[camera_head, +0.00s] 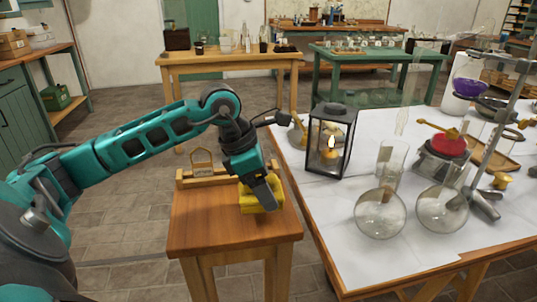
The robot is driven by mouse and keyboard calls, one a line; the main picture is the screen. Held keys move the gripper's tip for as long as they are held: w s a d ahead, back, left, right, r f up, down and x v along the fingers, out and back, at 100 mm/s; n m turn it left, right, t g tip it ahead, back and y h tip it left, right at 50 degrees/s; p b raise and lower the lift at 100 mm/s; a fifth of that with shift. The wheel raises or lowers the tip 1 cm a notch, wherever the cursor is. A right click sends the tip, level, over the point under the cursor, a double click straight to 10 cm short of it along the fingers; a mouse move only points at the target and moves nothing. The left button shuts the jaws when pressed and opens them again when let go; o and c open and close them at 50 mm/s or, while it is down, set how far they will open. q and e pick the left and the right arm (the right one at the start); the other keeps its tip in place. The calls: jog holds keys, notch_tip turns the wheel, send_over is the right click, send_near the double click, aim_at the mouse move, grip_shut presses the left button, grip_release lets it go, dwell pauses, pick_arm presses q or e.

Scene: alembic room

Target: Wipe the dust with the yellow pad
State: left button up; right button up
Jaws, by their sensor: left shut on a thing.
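The yellow pad (247,197) is at the small wooden stand's top (215,225), near its right side. My left gripper (262,190) points down and is shut on the yellow pad, partly covering it. I cannot tell whether the pad touches the wood. No dust can be made out on the bare wood in front of the pad. My right gripper is not in view.
A small framed item (202,162) stands at the back of the wooden stand. To the right, a white-topped table (315,215) holds a black lantern (330,140), round glass flasks (381,214) and a metal stand (490,150).

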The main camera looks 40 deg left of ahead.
aim_at(271, 175)
pick_arm(q)
jog(key=shift+r+p, duration=1.4)
jog(key=shift+r, duration=1.15)
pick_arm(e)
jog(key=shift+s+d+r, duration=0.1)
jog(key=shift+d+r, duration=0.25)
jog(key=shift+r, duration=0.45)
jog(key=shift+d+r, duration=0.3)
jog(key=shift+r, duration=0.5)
